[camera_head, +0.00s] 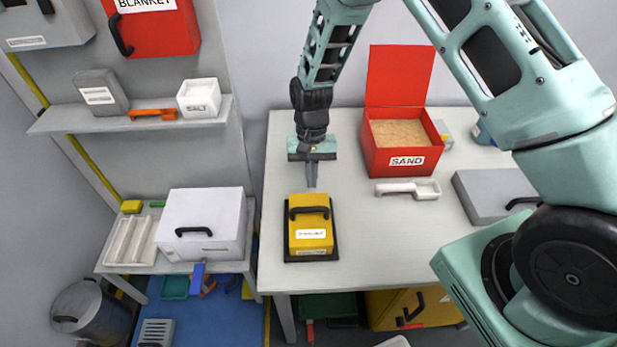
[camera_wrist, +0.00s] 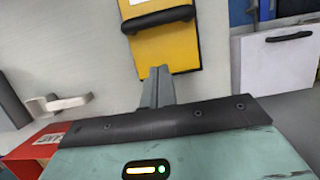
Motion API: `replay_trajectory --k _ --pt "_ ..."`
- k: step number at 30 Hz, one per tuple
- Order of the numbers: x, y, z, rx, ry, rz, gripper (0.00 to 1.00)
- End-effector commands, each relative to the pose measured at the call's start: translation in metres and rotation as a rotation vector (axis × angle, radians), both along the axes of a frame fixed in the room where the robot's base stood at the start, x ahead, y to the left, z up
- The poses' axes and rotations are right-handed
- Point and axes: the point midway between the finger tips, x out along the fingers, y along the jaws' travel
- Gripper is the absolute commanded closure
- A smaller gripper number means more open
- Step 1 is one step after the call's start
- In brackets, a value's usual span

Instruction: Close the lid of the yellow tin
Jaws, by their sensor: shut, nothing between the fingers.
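The yellow tin (camera_head: 310,217) stands on a dark base plate (camera_head: 288,253) near the front left of the grey table. Its lid, with a black handle, appears to lie flat on top, with no open gap visible. A white label is on its front. In the wrist view the tin (camera_wrist: 168,47) shows at the top, cut off by the frame edge. My gripper (camera_head: 311,184) points down just behind the tin, apart from it in the head view. Its fingers (camera_wrist: 157,75) are together and empty.
An open red sand box (camera_head: 387,158) with raised lid stands behind right. A white scoop (camera_head: 408,188) and a grey case (camera_head: 490,195) lie on the right of the table (camera_head: 370,250). A white box (camera_head: 201,222) stands on the lower left bench.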

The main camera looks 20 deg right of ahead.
Motion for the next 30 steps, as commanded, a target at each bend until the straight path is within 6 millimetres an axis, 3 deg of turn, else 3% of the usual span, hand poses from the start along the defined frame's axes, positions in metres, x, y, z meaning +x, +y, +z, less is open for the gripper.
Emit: replay_trajectory --k 12,23,26,30 --pt "0.024 -0.006 0.072 0.002 -0.009 -0.001 1.0" --pt "0.028 -0.008 0.092 0.001 -0.005 0.0 1.0" --pt "0.019 0.002 0.102 0.015 -0.019 0.037 1.0" --pt "-0.019 0.031 0.135 0.059 -0.07 0.18 1.0"
